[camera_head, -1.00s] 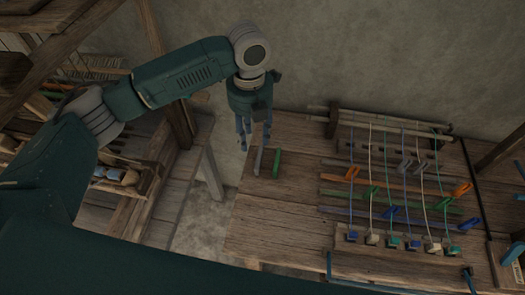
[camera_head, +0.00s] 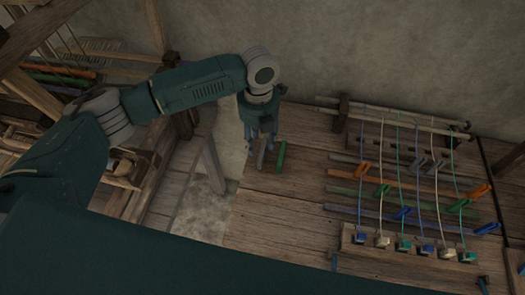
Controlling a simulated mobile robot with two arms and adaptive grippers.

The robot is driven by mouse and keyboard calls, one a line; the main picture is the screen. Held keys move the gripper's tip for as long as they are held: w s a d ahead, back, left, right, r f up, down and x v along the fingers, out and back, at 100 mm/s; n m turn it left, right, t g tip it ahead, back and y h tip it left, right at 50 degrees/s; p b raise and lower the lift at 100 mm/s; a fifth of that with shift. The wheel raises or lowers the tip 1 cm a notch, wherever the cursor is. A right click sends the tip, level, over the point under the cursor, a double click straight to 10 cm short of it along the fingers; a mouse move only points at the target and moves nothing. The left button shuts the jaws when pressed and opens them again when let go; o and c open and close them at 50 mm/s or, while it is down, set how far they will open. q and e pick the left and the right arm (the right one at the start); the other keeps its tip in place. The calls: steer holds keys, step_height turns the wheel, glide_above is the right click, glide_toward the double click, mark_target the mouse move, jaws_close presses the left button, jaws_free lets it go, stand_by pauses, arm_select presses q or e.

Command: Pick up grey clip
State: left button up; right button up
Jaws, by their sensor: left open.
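A grey clip (camera_head: 262,154) lies on the left part of the wooden table, just left of a green clip (camera_head: 281,156). My left gripper (camera_head: 261,137) is open, fingers pointing down, right at the upper end of this grey clip in the picture. The fingers partly cover that end. I cannot tell whether they touch it or are still above it. Two more grey clips (camera_head: 419,165) sit among the strips and cords on the right of the table. My right gripper is not in view.
Coloured strips, orange, green and blue clips, and cords tied to small blocks (camera_head: 403,245) fill the table's right side. The bare table (camera_head: 270,210) in front of the near grey clip is clear. A wooden loom frame (camera_head: 150,190) stands at left.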

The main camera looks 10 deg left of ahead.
mark_target(261, 150)
arm_select(q)
steer(key=shift+d+f+p, duration=0.15)
steer(key=shift+f+p, duration=0.15)
steer(key=shift+f, duration=0.9)
steer(key=shift+d+f+p, duration=0.1)
steer(key=shift+f+p, duration=0.15)
steer(key=shift+f, duration=0.9)
steer(key=c, duration=1)
